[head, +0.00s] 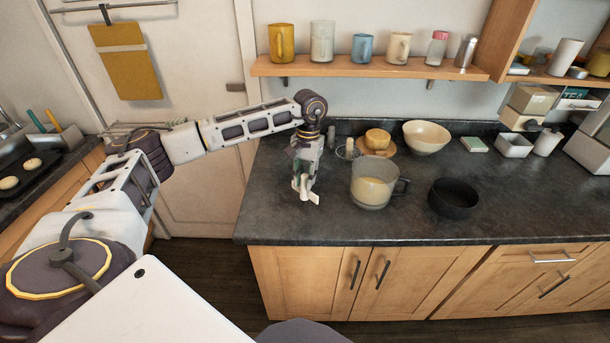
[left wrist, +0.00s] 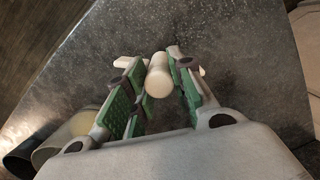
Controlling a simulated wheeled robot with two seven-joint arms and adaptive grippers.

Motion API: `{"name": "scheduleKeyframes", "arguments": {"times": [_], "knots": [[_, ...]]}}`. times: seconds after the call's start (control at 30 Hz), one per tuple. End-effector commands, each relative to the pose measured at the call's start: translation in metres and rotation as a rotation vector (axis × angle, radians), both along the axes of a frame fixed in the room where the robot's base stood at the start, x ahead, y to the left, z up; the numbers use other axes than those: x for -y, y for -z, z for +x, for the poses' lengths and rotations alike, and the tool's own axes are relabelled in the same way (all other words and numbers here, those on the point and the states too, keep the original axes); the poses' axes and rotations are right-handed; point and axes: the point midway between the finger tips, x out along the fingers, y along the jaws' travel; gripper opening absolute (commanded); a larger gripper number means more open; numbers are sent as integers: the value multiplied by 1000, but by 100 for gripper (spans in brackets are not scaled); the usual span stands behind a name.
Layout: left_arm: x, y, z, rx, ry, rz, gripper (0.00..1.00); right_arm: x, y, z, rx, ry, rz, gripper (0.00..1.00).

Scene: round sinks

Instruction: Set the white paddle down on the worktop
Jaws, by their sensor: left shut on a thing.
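The white paddle (left wrist: 159,75) is between the green-padded fingers of my left gripper (left wrist: 157,85), seen end-on in the left wrist view, with pale ends showing on both sides beyond the fingertips. In the head view, my left gripper (head: 307,190) points down over the left end of the dark worktop (head: 285,220), and the lower white end of the paddle (head: 313,198) shows at its tips. I cannot tell whether the paddle touches the worktop. My right gripper is not in view.
A clear jug (head: 370,187) with pale contents stands just right of my left gripper. A black bowl (head: 454,198) is farther right. A cream bowl (head: 426,137) and a yellow item on a wooden plate (head: 377,142) stand behind. The worktop's front left corner is clear.

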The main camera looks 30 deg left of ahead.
Motion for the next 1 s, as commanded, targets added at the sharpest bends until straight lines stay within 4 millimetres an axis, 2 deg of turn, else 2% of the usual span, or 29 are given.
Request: {"name": "scheduleKeyframes", "arguments": {"times": [0.2,0.43,1.0], "knots": [[0,16,0,0,-1,0,0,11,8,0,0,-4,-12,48],[0,22,0,0,-1,0,0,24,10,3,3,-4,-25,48],[0,24,0,0,0,0,0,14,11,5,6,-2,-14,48]]}}
